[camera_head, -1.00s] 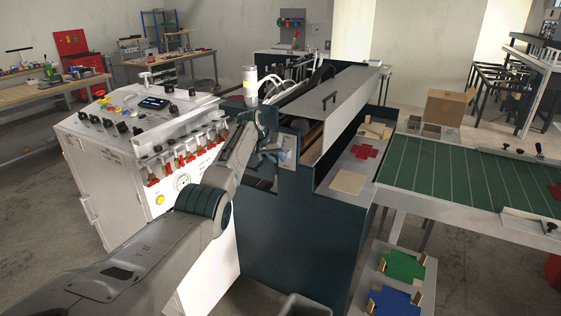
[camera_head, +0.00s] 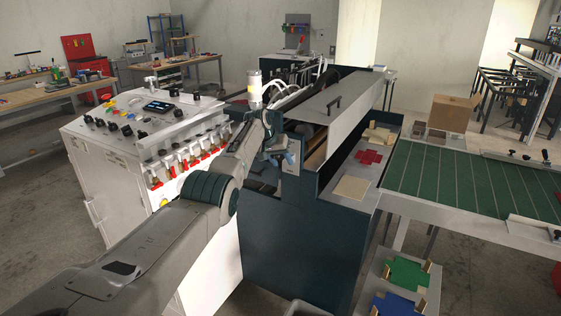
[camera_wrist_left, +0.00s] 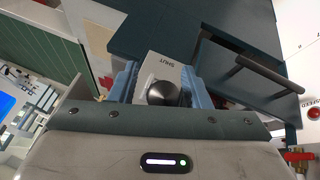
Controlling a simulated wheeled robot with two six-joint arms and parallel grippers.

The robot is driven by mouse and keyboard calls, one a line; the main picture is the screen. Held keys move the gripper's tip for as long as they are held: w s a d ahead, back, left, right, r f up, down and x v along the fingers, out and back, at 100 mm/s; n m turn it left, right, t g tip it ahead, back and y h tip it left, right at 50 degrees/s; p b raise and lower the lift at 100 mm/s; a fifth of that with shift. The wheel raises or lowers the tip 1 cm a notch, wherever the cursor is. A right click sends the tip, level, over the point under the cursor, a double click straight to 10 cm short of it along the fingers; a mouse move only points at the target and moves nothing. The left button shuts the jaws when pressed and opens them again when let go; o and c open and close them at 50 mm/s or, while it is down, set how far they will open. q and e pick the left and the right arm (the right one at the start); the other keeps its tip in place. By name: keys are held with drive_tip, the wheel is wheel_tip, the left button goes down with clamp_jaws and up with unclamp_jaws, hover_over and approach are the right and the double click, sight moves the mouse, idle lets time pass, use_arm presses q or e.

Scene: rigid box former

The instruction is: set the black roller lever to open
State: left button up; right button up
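My left gripper (camera_head: 283,154) is at the near end of the dark teal machine (camera_head: 292,225), just right of the white control cabinet. In the left wrist view its blue fingers (camera_wrist_left: 160,88) stand apart. Between them is a rounded dark grey knob (camera_wrist_left: 162,93), apparently the end of the roller lever, in front of a pale plate (camera_wrist_left: 165,68) marked SHUT. I see no clear grip on the knob, and contact is hard to judge. The lever's shaft and setting are hidden. My right gripper is out of view.
The white control cabinet (camera_head: 95,165) with red-handled valves stands left of my arm. A dark bar handle (camera_wrist_left: 262,72) is beside the gripper in the wrist view. A green-topped conveyor table (camera_head: 465,180) is at right.

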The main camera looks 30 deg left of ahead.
use_arm(q)
drive_tip(key=shift+f, duration=0.1)
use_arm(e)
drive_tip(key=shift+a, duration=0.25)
use_arm(q)
drive_tip(key=shift+s+a+r, duration=0.2)
drive_tip(key=shift+s+r, duration=0.05)
drive_tip(key=shift+r, duration=0.25)
drive_tip(key=b+v, duration=0.3)
drive_tip(key=v, duration=0.6)
drive_tip(key=shift+r+b, duration=0.3)
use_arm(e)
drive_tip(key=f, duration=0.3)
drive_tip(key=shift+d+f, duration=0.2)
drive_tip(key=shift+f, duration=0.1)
use_arm(q)
drive_tip(key=shift+s+d+f, duration=0.1)
drive_tip(key=shift+s, duration=0.05)
